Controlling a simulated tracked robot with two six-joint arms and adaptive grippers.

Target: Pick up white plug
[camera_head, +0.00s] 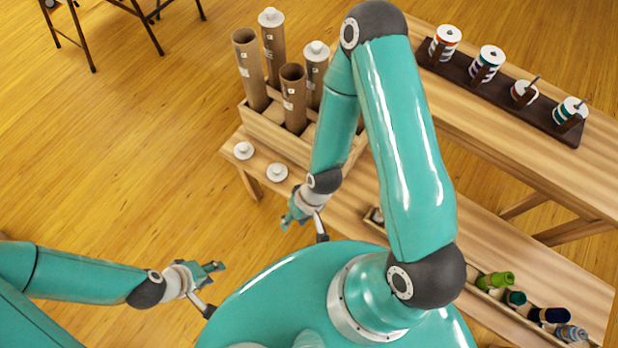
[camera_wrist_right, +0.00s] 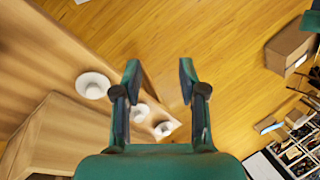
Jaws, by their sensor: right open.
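Two white plugs, one (camera_head: 243,150) nearer the corner and one (camera_head: 277,172) beside it, lie on the left end of the low wooden bench. In the right wrist view a large white plug (camera_wrist_right: 93,86) and two smaller ones (camera_wrist_right: 140,112) (camera_wrist_right: 163,129) lie on wood, the smaller ones partly behind or beside the left finger. My right gripper (camera_head: 288,218) is near the bench's front edge, in front of the plugs. In its wrist view (camera_wrist_right: 160,70) the fingers are apart with nothing between them. My left gripper (camera_head: 214,267) is away to the left over the floor; its finger gap is unclear.
A wooden crate (camera_head: 262,130) holds several cardboard tubes, two topped with white plugs (camera_head: 271,17) (camera_head: 317,51). A dark rack (camera_head: 470,75) with spools stands on the higher table. Coloured rolls (camera_head: 495,281) lie in a tray at right. My right arm hides part of the bench.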

